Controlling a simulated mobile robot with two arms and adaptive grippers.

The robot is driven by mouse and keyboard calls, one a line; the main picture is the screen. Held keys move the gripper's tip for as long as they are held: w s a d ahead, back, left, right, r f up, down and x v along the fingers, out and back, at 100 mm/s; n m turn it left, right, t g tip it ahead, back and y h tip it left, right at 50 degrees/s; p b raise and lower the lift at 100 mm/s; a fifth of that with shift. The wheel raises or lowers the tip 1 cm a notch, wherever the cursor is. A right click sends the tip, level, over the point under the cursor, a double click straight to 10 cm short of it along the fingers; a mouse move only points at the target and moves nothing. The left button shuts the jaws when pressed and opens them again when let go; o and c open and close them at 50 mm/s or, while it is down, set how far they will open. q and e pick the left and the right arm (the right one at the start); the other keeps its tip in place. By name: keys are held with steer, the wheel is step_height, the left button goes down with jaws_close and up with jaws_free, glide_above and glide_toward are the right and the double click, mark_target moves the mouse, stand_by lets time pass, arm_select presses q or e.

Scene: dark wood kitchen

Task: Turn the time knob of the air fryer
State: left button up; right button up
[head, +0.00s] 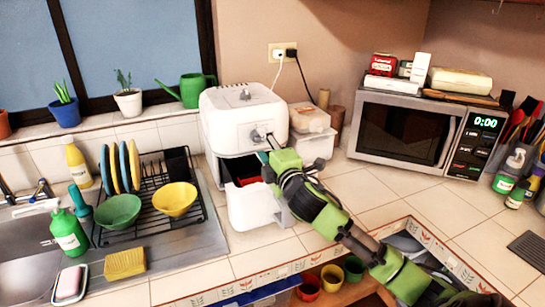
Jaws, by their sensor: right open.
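The white air fryer (218,125) stands on the counter in the middle of the head view. It has one knob on its sloping top (245,95) and another knob on its front face (256,134). I cannot read which of them is the time knob. My right gripper (270,144) reaches in from the lower right with its fingertips at the front knob. It is open, and whether it touches the knob is unclear. The fryer's drawer (252,210) is pulled out below, partly hidden by my green and black gripper. My left gripper is out of view.
A dish rack (155,215) with bowls and plates stands by the sink on the left. White containers (312,140) sit close behind the fryer at right. A microwave (405,130) stands further right. The tiled counter (375,195) before it is clear.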

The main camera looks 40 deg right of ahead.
steer(key=v, duration=0.8)
steer(key=shift+s, duration=0.25)
steer(key=shift+a, duration=0.1)
